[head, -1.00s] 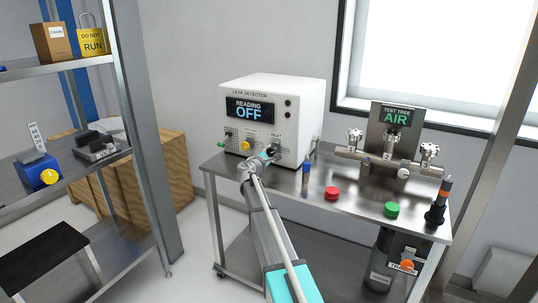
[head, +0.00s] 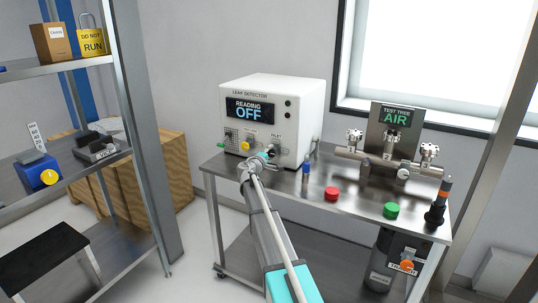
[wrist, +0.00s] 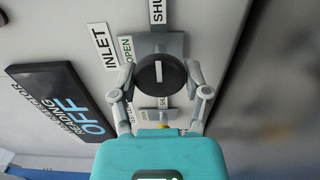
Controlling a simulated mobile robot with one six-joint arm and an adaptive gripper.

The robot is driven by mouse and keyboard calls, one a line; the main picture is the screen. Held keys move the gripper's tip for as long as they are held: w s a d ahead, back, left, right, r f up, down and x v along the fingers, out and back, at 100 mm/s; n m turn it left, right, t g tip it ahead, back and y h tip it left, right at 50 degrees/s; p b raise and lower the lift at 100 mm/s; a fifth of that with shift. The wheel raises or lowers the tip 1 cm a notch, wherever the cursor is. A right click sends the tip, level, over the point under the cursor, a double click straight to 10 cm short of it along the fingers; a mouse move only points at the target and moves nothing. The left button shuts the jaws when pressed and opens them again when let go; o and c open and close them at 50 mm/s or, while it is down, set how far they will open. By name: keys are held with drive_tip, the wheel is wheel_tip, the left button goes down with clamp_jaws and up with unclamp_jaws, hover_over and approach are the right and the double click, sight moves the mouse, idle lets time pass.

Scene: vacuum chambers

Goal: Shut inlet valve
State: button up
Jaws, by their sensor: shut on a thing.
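The inlet valve knob (wrist: 160,76) is round and black with a white line, which runs up and down in the wrist view. It sits on the leak detector (head: 272,122), a white box whose screen reads OFF. An INLET label (wrist: 110,46) and a green OPEN label (wrist: 125,50) lie left of the knob, and a SHUT label (wrist: 158,10) lies above it. My gripper (wrist: 160,90) has a finger on each side of the knob and is shut on it. In the head view my gripper (head: 270,154) hides most of the knob.
The detector stands on a steel cart (head: 290,185). A blue bottle (head: 306,176), red button (head: 332,193), green button (head: 391,209) and the test tree (head: 392,140) stand to its right. A shelf rack (head: 140,110) stands at left.

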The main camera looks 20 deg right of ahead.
drive_tip(key=shift+d, duration=0.15)
drive_tip(key=o, duration=1.1)
drive_tip(key=shift+o, duration=0.2)
drive_tip(key=shift+s, duration=0.1)
drive_tip(key=v, duration=1.2)
